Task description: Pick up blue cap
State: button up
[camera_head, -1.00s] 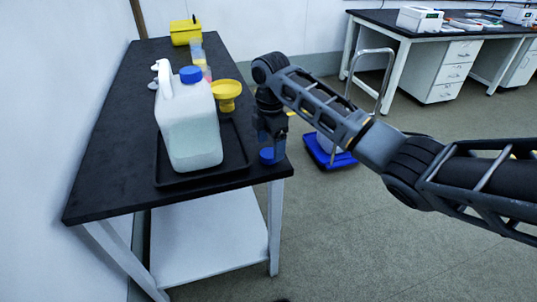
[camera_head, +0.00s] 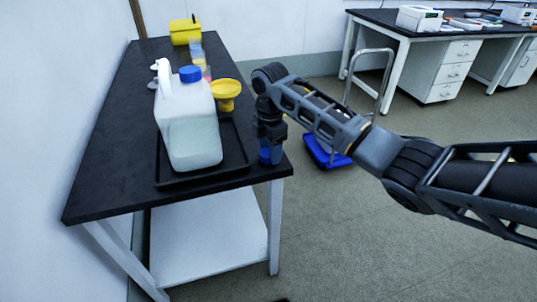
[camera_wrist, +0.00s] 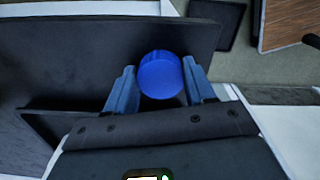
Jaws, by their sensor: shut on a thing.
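The blue cap (camera_wrist: 160,74) sits between the two fingers of my gripper (camera_wrist: 161,88) in the wrist view. In the head view my gripper (camera_head: 270,150) points down at the near right corner of the black table, shut on the blue cap, which is mostly hidden by the fingers. I cannot tell whether the held cap touches the tabletop.
The jug stands in a black tray (camera_head: 240,160) on the black table (camera_head: 105,150). A yellow funnel (camera_head: 226,90) is behind the jug, and a yellow box (camera_head: 185,33) is at the far end. A cart with a blue base (camera_head: 325,152) stands on the floor to the right.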

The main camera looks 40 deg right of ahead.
jog(key=shift+c, duration=0.6)
jog(key=shift+r, duration=0.1)
